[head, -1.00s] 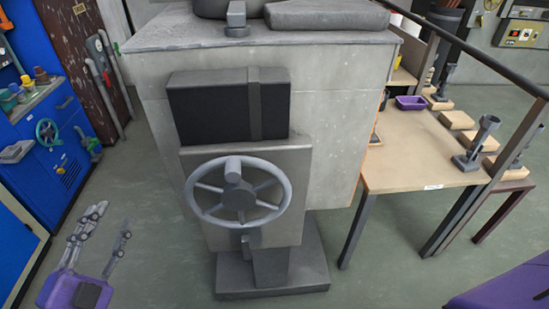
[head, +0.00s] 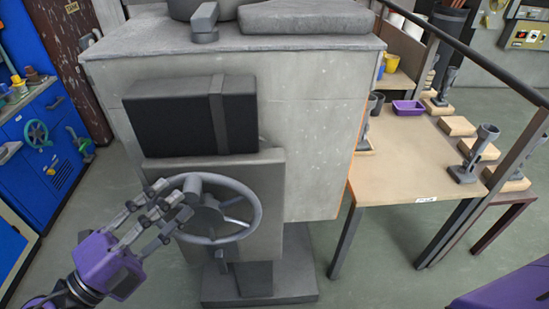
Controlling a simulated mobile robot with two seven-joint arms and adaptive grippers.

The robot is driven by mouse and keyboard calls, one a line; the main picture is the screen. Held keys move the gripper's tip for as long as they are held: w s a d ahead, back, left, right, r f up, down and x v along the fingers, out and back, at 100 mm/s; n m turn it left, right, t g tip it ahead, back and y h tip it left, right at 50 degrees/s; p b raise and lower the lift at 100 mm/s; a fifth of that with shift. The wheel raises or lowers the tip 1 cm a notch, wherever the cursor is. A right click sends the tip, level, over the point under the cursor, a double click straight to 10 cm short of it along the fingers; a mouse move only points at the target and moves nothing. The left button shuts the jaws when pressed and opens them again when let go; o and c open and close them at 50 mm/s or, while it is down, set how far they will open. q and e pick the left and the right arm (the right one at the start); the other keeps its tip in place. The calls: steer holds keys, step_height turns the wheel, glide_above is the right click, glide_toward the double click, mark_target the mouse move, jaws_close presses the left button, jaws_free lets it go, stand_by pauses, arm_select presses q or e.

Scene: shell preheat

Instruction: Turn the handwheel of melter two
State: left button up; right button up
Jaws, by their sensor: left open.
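The grey handwheel (head: 250,226) with spokes is mounted on a grey plate (head: 272,170) on the front of the concrete-grey melter (head: 300,120). A knob stands up from the wheel's upper left part. My left gripper (head: 170,208), with a purple body and grey fingers, is at the wheel's left side. Its fingers are open and overlap the left rim in the picture. I cannot tell whether they touch the rim. My right gripper is not in view; a purple part of mine shows at the lower right corner.
Blue cabinets (head: 50,165) with a green wheel (head: 37,134) stand at the left. The floor between is clear.

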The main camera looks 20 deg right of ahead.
mark_target(187, 195)
arm_select(q)
steer(key=shift+p+x, duration=0.3)
steer(key=shift+x, duration=1.65)
jaws_close()
